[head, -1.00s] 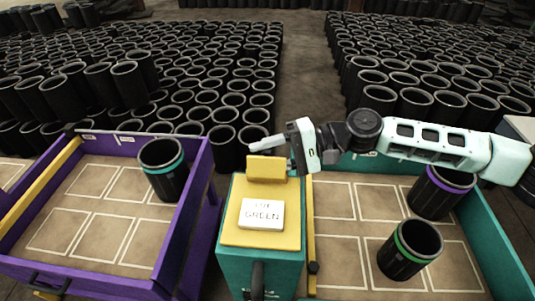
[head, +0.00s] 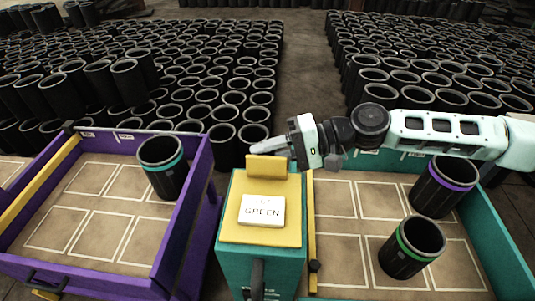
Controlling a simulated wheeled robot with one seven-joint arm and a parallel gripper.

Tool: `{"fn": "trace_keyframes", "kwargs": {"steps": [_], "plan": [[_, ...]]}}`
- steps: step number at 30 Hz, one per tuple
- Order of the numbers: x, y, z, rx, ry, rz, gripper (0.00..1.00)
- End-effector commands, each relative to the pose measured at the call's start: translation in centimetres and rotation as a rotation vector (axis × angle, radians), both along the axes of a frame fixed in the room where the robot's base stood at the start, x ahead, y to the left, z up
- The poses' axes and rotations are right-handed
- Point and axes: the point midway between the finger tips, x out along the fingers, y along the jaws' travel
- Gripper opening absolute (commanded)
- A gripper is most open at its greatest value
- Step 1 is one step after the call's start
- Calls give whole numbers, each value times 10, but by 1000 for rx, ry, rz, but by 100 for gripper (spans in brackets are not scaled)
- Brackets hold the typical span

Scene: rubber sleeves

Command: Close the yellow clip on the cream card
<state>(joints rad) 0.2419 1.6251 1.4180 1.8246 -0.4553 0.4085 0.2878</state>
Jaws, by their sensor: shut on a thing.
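My gripper (head: 284,149) is at the clip's upper right edge, coming in from the right. It is shut on the yellow clip. The fingertips are small here and partly hidden by the gripper body.
A purple tray (head: 185,225) at left holds a black sleeve with a teal band (head: 162,165). A teal tray (head: 497,235) at right holds sleeves with a purple band (head: 440,188) and a green band (head: 411,248). Many black sleeves stand behind.

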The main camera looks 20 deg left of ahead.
Motion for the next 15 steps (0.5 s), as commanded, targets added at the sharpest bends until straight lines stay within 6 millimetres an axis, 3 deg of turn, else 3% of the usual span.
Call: {"fn": "trace_keyframes", "kwargs": {"steps": [15], "plan": [[-21,-6,-2,111,-478,4,2]]}}
